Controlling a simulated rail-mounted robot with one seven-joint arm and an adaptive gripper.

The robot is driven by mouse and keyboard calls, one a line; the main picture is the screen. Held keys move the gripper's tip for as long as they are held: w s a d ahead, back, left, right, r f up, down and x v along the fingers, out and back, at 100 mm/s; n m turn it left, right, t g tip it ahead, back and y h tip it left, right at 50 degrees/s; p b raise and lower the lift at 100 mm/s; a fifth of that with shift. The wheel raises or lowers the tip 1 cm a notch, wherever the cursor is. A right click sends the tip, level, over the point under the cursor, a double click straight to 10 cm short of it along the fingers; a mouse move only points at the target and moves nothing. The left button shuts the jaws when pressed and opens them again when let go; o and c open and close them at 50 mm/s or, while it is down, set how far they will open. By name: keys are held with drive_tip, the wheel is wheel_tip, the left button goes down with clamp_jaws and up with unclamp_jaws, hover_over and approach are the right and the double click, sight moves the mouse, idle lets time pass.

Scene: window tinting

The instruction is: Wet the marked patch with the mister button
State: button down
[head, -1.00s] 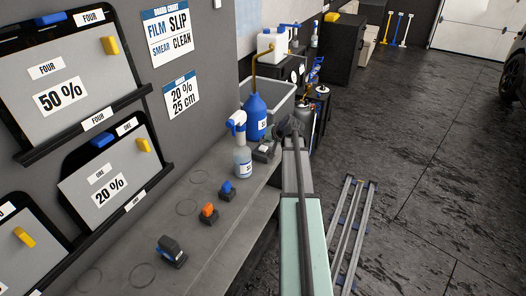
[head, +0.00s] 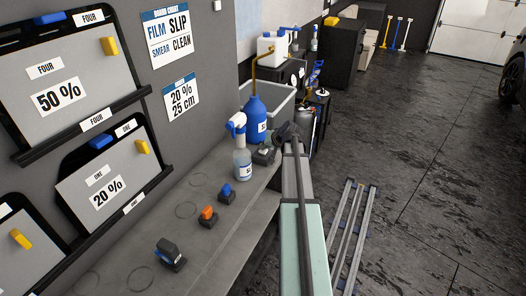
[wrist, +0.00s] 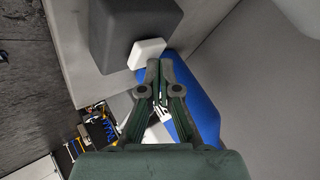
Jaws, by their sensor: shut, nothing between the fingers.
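My gripper (head: 279,133) is shut and empty, at the far end of the bench by a small dark button block (head: 264,155). In the wrist view my gripper's closed fingertips (wrist: 158,65) lie just beside the white cap (wrist: 147,53) of a dark grey block (wrist: 130,25); I cannot tell if they touch. I cannot tell from labels which is the mister button. I cannot make out a marked patch.
A spray bottle (head: 242,162) and a blue bottle (head: 256,120) stand close by the gripper. The blue bottle also shows in the wrist view (wrist: 205,112). A grey bin (head: 284,104) is behind. Sample boards (head: 95,185) line the wall. A metal rack (head: 347,228) lies on the floor.

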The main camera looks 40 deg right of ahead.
drive_tip(key=shift+f, duration=0.1)
idle(0.6)
drive_tip(key=shift+f+b, duration=0.35)
drive_tip(key=shift+b, duration=0.15)
drive_tip(key=shift+r, duration=0.55)
drive_tip(key=shift+r+p, duration=1.4)
drive_tip(key=shift+r, duration=1.5)
